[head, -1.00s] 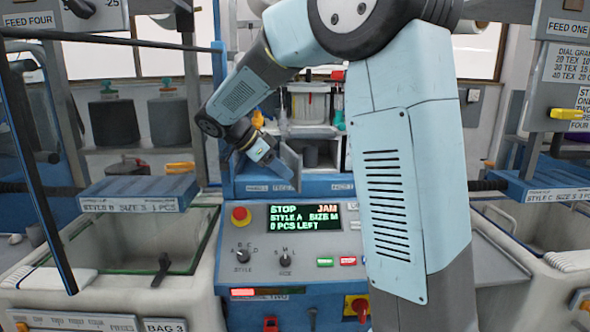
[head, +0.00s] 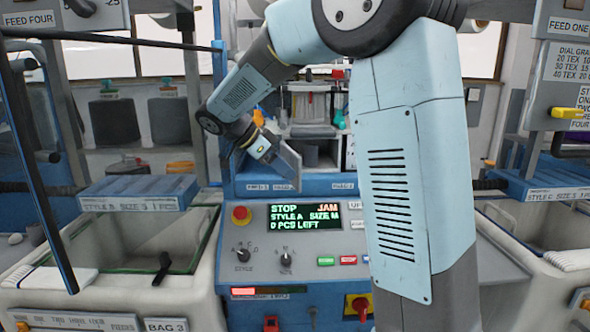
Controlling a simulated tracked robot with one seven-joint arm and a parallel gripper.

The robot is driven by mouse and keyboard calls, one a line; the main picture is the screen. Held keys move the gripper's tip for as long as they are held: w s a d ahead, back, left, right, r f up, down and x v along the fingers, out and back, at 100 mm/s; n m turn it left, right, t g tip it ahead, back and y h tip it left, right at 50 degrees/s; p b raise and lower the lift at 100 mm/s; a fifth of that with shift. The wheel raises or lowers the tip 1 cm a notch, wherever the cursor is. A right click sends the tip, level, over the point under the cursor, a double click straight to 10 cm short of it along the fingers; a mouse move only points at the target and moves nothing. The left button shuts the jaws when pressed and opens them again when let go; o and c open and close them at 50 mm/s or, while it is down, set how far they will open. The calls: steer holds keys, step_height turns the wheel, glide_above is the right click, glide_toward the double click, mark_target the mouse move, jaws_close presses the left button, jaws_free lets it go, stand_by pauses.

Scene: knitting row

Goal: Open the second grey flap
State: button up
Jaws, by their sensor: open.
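A grey flap (head: 289,168) stands out from the blue front of the middle station, above a small label strip, and is seen at a slant. My gripper (head: 274,158) reaches down to it from the upper left. Its jaws are open, close to the flap's left side. The fingertips are small and partly hidden, so I cannot tell whether they touch it. The other flaps in this row are not clear.
A control panel (head: 300,240) below shows STOP and JAM, with a red button (head: 241,214) and knobs. Bins flank it: a left bin (head: 60,285) and a right bin (head: 540,265). A dark post (head: 40,165) stands at left. My arm hides the area right of centre.

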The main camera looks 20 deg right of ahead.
step_height(320, 180, up, 3)
steer(key=shift+s+f, duration=0.15)
steer(key=shift+f, duration=0.05)
steer(key=s+r, duration=0.9)
steer(key=s, duration=0.4)
steer(key=shift+s+d+r, duration=0.4)
steer(key=shift+d, duration=0.05)
steer(key=shift+c, duration=0.2)
